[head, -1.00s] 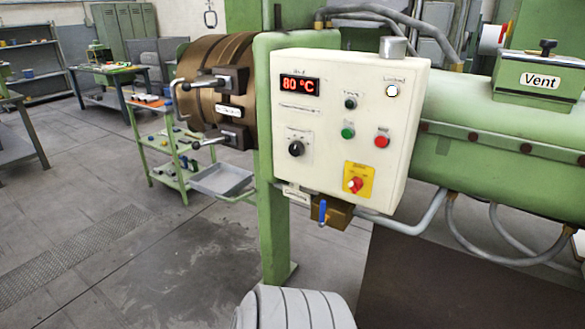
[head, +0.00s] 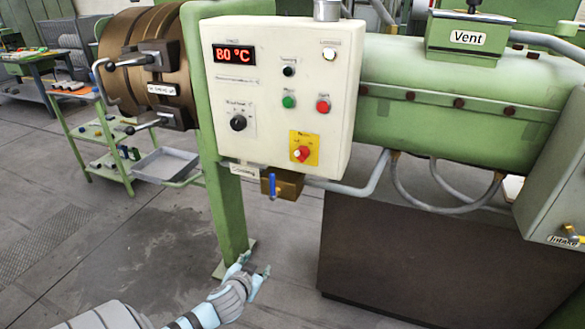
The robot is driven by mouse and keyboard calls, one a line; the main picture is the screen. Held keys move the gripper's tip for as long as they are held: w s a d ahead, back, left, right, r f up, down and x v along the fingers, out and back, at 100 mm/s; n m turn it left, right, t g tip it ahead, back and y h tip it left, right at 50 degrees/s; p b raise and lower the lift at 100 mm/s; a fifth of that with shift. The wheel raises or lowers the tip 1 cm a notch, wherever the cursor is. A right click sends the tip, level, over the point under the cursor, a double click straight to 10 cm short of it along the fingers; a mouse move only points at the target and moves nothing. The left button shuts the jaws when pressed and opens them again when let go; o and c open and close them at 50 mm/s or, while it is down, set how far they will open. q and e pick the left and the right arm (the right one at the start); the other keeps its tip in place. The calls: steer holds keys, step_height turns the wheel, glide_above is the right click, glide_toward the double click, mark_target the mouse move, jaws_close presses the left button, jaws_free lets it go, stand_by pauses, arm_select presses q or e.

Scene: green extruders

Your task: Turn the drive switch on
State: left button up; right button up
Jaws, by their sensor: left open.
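The cream control box (head: 338,118) faces me on the green machine. My left gripper (head: 258,270) is open and empty, below the box near the foot of the green post, and touches none of the controls. My right gripper is out of view.
A display (head: 235,54) reads 80 °C. Below the box are a brass valve with a blue handle (head: 272,186) and a grey conduit (head: 345,188). A grey tray (head: 166,164) and a green cart (head: 95,130) stand at left. Open floor lies in front.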

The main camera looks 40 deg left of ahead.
arm_select(q)
steer(key=w+d+r+t, duration=0.2)
steer(key=w+r+t, duration=0.15)
steer(key=r, duration=0.95)
steer(key=n+t, duration=0.2)
steer(key=t, duration=0.2)
glide_toward(299, 159)
steer(key=shift+g, duration=0.25)
steer(key=x, duration=1)
steer(key=shift+d+r+b, duration=0.1)
steer(key=shift+r+b, duration=0.1)
steer(key=shift+b, duration=0.15)
jaws_close()
